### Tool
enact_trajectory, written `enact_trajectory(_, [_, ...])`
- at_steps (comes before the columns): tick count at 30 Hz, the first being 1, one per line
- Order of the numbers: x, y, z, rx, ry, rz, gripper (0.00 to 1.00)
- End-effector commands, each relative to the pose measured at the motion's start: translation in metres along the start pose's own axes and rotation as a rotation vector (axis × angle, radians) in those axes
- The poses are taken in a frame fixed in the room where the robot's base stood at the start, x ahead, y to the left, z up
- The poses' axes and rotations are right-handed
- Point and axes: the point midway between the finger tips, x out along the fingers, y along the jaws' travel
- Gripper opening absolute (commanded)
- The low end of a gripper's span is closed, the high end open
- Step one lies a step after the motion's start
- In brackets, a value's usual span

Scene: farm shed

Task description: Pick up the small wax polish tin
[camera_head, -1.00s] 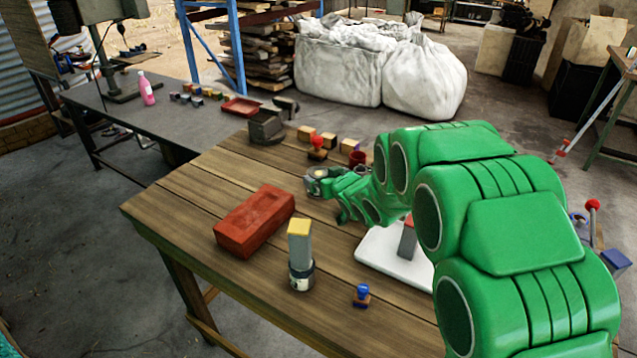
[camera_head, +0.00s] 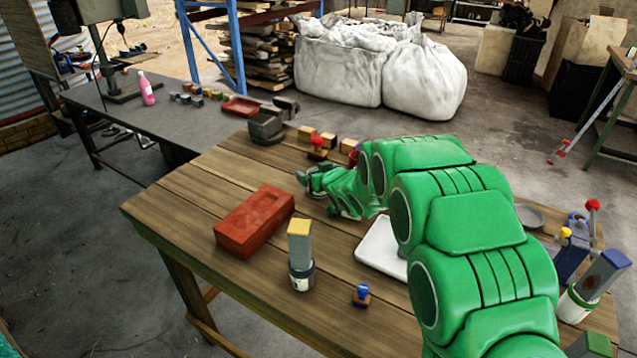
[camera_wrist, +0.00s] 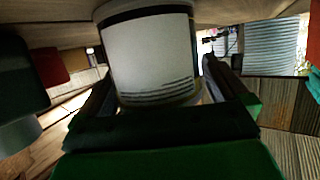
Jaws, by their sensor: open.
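A white-sided round tin (camera_wrist: 150,55) with a dark band and fine ridges fills the upper middle of the wrist view. It looks like the polish tin, though no lettering can be read. My gripper (camera_wrist: 160,100) is open, with one dark finger on each side of the tin. I cannot tell whether either finger touches it. In the head view my gripper (camera_head: 308,180) is low over the wooden table, beyond the red brick. The tin cannot be made out clearly there, as my gripper covers that spot.
On the wooden table (camera_head: 185,205) are a red brick (camera_head: 255,220), a container with a yellow-topped grey block (camera_head: 300,255), a blue-topped stamp (camera_head: 361,295) and a white board (camera_head: 382,248). A red-knobbed stamp (camera_head: 317,146) stands just beyond my gripper. The table's left end is clear.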

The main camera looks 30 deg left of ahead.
Motion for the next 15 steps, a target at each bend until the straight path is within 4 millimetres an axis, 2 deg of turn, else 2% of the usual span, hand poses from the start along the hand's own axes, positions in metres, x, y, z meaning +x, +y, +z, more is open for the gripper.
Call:
enact_trajectory(8, [0.0033, 0.0002, -0.0005, 0.0, 0.001, 0.0, 1.0])
enact_trajectory(11, [0.0033, 0.0001, -0.0004, 0.0, 0.0, 0.0, 0.88])
enact_trajectory(15, [0.0031, 0.0001, -0.0005, 0.0, 0.001, 0.0, 0.66])
